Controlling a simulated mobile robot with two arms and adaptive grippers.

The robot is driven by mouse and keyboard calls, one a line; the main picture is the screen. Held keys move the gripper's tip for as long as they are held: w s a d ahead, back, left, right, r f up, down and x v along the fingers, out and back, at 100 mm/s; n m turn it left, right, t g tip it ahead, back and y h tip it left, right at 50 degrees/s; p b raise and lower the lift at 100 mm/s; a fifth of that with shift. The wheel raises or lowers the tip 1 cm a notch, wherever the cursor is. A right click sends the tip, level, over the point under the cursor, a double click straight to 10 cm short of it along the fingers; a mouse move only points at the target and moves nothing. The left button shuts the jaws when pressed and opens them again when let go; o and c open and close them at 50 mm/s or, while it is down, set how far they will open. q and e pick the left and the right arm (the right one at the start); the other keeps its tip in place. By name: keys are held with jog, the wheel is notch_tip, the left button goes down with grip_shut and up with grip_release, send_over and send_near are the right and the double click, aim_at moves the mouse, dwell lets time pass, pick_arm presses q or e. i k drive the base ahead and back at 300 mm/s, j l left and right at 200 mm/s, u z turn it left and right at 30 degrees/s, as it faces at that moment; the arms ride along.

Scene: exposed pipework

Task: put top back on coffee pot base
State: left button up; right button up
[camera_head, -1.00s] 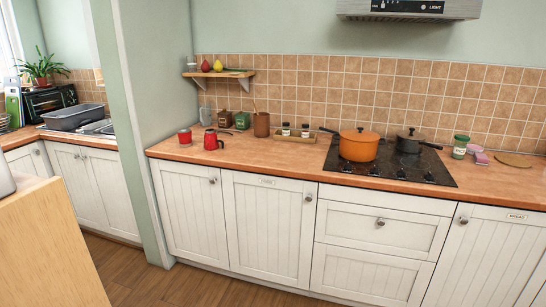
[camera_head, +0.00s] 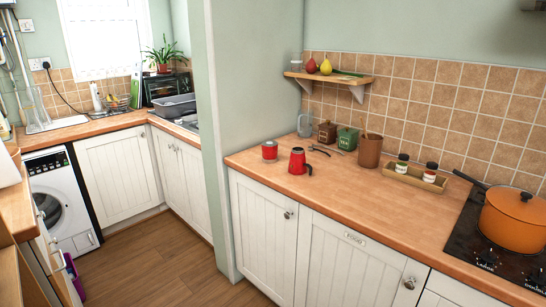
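A red coffee pot top (camera_head: 298,162) stands on the wooden worktop near its left end. It has a spout and a black handle that points right. A short red cylinder with a silver-grey rim, which looks like the coffee pot base (camera_head: 270,152), stands a little to its left and slightly farther back. The two pieces stand apart, both upright. Neither of my grippers shows in the head view.
Brown and green canisters (camera_head: 345,138), a utensil pot (camera_head: 370,152) and a tray with two jars (camera_head: 416,178) stand behind and to the right. An orange pot (camera_head: 516,221) sits on the hob at right. The worktop's front strip is clear, as is the wooden floor (camera_head: 170,268).

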aim_at(298, 166)
jog(key=i+z, duration=0.25)
jog(key=i, duration=0.3)
jog(key=i+j+z, duration=0.2)
jog(key=i, duration=0.35)
jog(key=i+j+z, duration=0.1)
jog(key=j, duration=0.25)
jog(key=i+j+z, duration=0.15)
jog(key=j, duration=0.25)
jog(key=i+j+z, duration=0.1)
jog(key=i+j, duration=0.15)
jog(key=j, duration=0.15)
jog(key=i+j+z, duration=0.1)
jog(key=j, duration=0.3)
jog(key=i, duration=0.05)
